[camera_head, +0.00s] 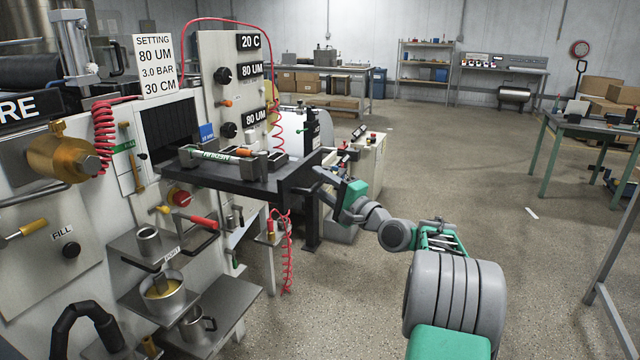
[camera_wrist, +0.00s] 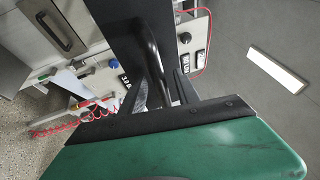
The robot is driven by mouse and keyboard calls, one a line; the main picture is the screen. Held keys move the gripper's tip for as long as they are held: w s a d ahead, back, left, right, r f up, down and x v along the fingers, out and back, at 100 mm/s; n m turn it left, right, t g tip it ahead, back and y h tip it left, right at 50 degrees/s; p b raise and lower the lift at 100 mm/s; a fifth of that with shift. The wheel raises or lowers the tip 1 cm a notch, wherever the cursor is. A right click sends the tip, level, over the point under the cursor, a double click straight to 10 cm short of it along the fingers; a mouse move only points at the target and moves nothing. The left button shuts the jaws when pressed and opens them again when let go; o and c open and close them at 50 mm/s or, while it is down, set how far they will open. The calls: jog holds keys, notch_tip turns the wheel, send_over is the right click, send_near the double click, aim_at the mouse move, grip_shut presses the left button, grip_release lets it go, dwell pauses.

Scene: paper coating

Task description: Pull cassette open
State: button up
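The likely cassette is a flat black drawer-like tray (camera_head: 225,182) that juts from the machine front, with a green-and-grey part (camera_head: 215,153) on top. I cannot tell how far it is pulled out. A dark curved handle (camera_wrist: 154,62) on its front shows in the wrist view, along a black edge (camera_wrist: 118,35). My gripper (camera_head: 324,182) is at the tray's right end. In the wrist view, my gripper's fingers (camera_wrist: 162,92) lie around the handle's lower part. Whether they clamp it is hidden by the dark overlap.
A small cabinet (camera_head: 362,165) stands behind my gripper. The floor (camera_head: 470,180) to the right is open.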

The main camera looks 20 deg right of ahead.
jog(key=v, duration=0.7)
jog(key=shift+s, duration=0.4)
